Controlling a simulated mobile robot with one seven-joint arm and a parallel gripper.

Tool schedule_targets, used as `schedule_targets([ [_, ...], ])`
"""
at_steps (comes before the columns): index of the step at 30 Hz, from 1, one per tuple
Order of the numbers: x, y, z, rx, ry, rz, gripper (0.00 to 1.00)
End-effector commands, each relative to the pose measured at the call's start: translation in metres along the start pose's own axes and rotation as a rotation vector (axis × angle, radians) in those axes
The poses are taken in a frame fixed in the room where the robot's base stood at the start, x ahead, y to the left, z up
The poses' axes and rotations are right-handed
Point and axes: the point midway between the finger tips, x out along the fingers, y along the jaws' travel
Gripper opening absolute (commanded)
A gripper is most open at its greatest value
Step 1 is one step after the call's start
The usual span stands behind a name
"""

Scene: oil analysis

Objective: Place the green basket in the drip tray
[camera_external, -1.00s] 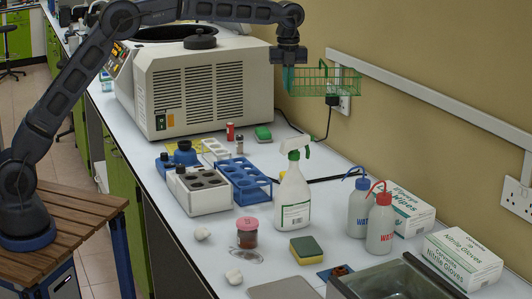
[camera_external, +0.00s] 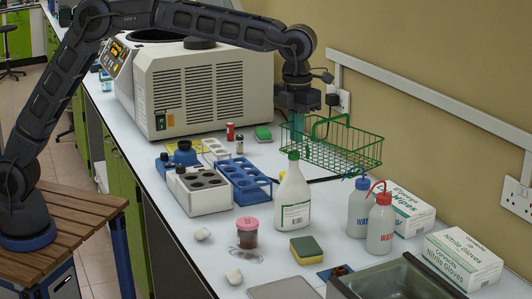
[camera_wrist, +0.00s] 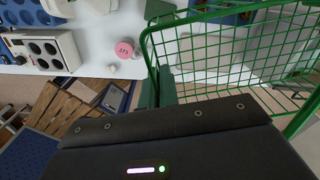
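My gripper (camera_external: 298,130), with teal fingers, is shut on the basket's left end. In the wrist view, the basket (camera_wrist: 235,50) fills the upper right, and my gripper's green fingers (camera_wrist: 158,88) are at its left side; the exact contact is hard to see. A grey metal tray with a raised rim (camera_external: 400,272), seemingly the drip tray, is at the bottom right, cut off by the frame. The basket is well apart from it.
A sponge (camera_external: 306,250) and pink-lidded jar (camera_external: 248,233) are left of the tray. The wall is close behind.

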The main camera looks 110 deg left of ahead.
Motion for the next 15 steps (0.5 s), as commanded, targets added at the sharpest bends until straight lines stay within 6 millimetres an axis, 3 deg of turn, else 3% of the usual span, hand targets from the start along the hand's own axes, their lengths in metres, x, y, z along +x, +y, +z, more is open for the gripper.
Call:
schedule_targets([
  [1,0.000,-0.012,-0.019,0.045,-0.001,0.000,0.00],
  [6,0.000,-0.039,-0.067,0.165,-0.002,0.001,0.00],
  [15,0.001,-0.065,-0.123,0.299,-0.004,0.001,0.00],
])
